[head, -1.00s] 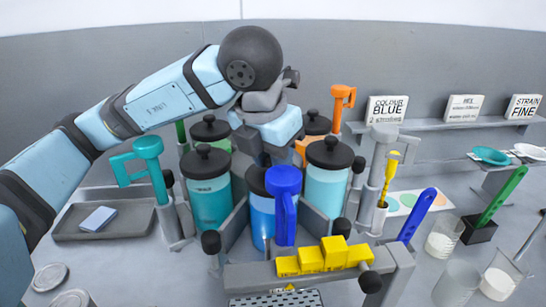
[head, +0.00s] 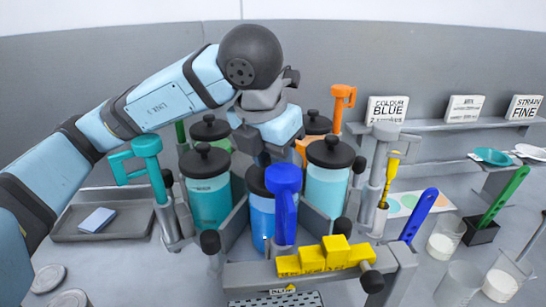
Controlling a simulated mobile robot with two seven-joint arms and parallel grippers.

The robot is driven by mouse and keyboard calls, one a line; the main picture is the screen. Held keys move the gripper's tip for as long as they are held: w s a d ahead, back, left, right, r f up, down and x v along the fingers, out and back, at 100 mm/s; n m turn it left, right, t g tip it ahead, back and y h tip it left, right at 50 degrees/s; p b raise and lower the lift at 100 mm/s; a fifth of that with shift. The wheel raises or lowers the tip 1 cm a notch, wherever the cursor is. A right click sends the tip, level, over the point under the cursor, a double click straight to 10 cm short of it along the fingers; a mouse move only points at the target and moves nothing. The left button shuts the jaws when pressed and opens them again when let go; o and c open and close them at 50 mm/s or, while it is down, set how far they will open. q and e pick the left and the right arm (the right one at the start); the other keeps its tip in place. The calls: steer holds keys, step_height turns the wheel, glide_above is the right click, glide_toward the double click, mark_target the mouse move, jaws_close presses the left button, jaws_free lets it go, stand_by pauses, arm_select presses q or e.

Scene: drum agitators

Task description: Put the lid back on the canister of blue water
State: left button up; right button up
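The canister of blue water (head: 261,216) stands in the middle of the rack, partly behind a blue-handled lever (head: 284,205). A dark lid (head: 256,181) shows at its top, beneath my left gripper (head: 264,158). The gripper points down over this canister, and its fingertips are largely hidden. I cannot tell whether it grips the lid's knob or whether the lid is fully seated. A teal canister (head: 208,200) on the left and a pale cyan canister (head: 327,187) on the right wear black knobbed lids. My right gripper is out of view.
Green (head: 210,131) and orange (head: 316,124) canisters stand behind. Yellow blocks (head: 325,257) sit on the front bar. A teal-handled lever (head: 146,150) stands left, near a grey tray (head: 125,222). Beakers (head: 446,238) and spatulas are at right. Signs line the back shelf.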

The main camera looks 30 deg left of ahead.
arm_select(q)
steer(key=shift+b, duration=0.4)
stand_by(0.5)
steer(key=o, duration=1.5)
steer(key=shift+c, duration=0.2)
steer(key=shift+r+p, duration=1.65)
steer(key=shift+r, duration=1.85)
jaws_close()
